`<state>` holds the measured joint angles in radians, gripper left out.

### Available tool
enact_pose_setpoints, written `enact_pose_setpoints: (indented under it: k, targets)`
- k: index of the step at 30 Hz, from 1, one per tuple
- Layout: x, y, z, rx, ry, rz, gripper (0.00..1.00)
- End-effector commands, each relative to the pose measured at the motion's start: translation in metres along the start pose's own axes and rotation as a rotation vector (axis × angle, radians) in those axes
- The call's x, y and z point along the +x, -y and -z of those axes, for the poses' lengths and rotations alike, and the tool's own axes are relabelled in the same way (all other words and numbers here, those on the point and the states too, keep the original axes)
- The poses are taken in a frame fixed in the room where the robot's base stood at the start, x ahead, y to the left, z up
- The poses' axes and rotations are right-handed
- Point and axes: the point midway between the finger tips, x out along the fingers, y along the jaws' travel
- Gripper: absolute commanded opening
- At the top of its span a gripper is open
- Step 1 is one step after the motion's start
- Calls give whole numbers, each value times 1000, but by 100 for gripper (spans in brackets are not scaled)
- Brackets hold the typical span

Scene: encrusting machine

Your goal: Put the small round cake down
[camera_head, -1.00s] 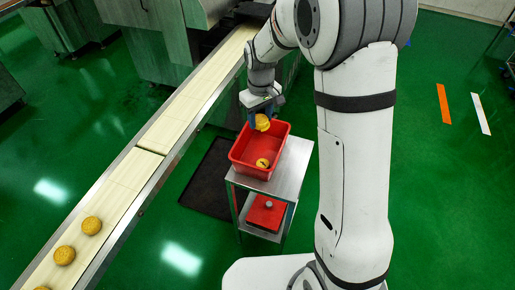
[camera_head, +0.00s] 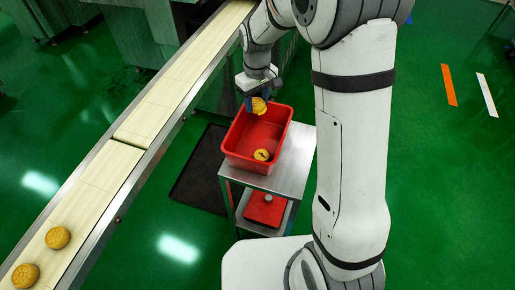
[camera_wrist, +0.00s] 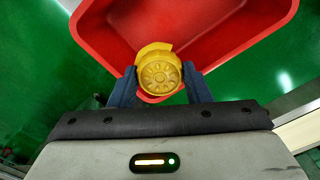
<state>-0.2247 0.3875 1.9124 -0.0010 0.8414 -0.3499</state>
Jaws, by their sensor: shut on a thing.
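The small round cake (camera_wrist: 160,72) is golden yellow with a moulded flower pattern. My gripper (camera_wrist: 160,84) is shut on it, with a blue finger on each side. In the head view the cake (camera_head: 259,106) is held at the far left edge of the red crate (camera_head: 232,158), seemingly above its rim. The gripper (camera_head: 258,102) hides part of the cake there. Another yellow round cake (camera_head: 261,155) lies inside the crate, near its front wall. In the wrist view the crate (camera_wrist: 103,43) opens just beyond the held cake.
The crate stands on a metal cart (camera_head: 291,170) with a red item (camera_head: 265,209) on its lower shelf. A conveyor (camera_head: 95,185) runs along the left, carrying cakes (camera_head: 57,238) near the front. Most of the crate floor is bare.

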Motion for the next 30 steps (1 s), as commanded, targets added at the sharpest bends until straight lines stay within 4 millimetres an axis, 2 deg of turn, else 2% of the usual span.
enact_pose_setpoints:
  k: [9,17,22,24,30]
  targets:
    - [52,4,1,-9,4,1,21]
    - [75,5,2,-11,2,1,21]
    - [100,5,1,-11,3,1,21]
    - [106,5,1,-11,2,1,21]
    - [106,5,2,-12,-1,0,21]
